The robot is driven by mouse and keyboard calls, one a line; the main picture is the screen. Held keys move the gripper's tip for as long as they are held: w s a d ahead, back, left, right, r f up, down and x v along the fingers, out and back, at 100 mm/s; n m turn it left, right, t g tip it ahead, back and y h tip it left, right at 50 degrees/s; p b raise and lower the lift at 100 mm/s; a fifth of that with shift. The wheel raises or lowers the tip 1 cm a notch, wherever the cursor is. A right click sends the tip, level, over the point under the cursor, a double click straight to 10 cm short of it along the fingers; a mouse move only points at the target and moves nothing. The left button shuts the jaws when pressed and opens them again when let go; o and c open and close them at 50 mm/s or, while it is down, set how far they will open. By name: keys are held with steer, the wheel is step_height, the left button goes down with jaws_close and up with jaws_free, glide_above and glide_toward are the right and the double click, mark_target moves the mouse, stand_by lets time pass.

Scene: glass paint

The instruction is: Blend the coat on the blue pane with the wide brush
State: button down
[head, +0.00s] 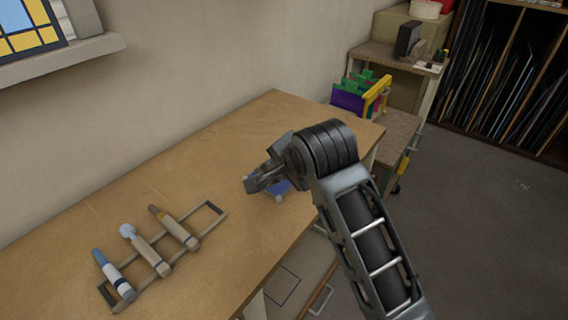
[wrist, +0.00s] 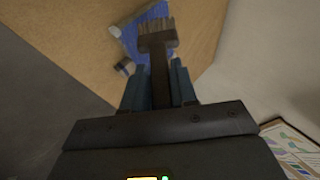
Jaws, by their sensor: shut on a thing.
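My gripper (wrist: 160,85) is shut on the wide brush (wrist: 158,40) in the wrist view. The brush has a dark flat handle and pale brown bristles, which point away from my gripper. Beyond the bristles lies the blue pane (wrist: 129,38) on the wooden table, partly covered by the brush. Whether the bristles touch the pane is unclear. In the head view my gripper (head: 250,185) is over the table's right part, and a bit of the blue pane (head: 282,188) shows beneath it. The brush is hard to make out there.
A rack (head: 218,222) with several brushes lies on the left of the wooden table (head: 270,120). A small light object (wrist: 124,68) is at the pane's edge. A trolley (head: 398,135) with coloured panes stands past the table's right end. The table's back middle is clear.

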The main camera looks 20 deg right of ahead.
steer(key=shift+f, duration=0.15)
steer(key=shift+d, duration=0.1)
stand_by(0.3)
steer(key=shift+w+d+r+p, duration=0.55)
steer(key=shift+w+d+p, duration=0.5)
steer(key=shift+w+d, duration=3.6)
steer(key=shift+w+a+b, duration=0.2)
steer(key=shift+w+a, duration=0.3)
steer(key=shift+w, duration=0.2)
steer(key=shift+w+a+b, duration=0.15)
steer(key=shift+w+a, duration=0.3)
steer(key=shift+w, duration=0.25)
steer(key=shift+r+p, duration=0.1)
steer(key=shift+p, duration=0.2)
steer(key=shift+f, duration=0.4)
steer(key=shift+f, duration=0.25)
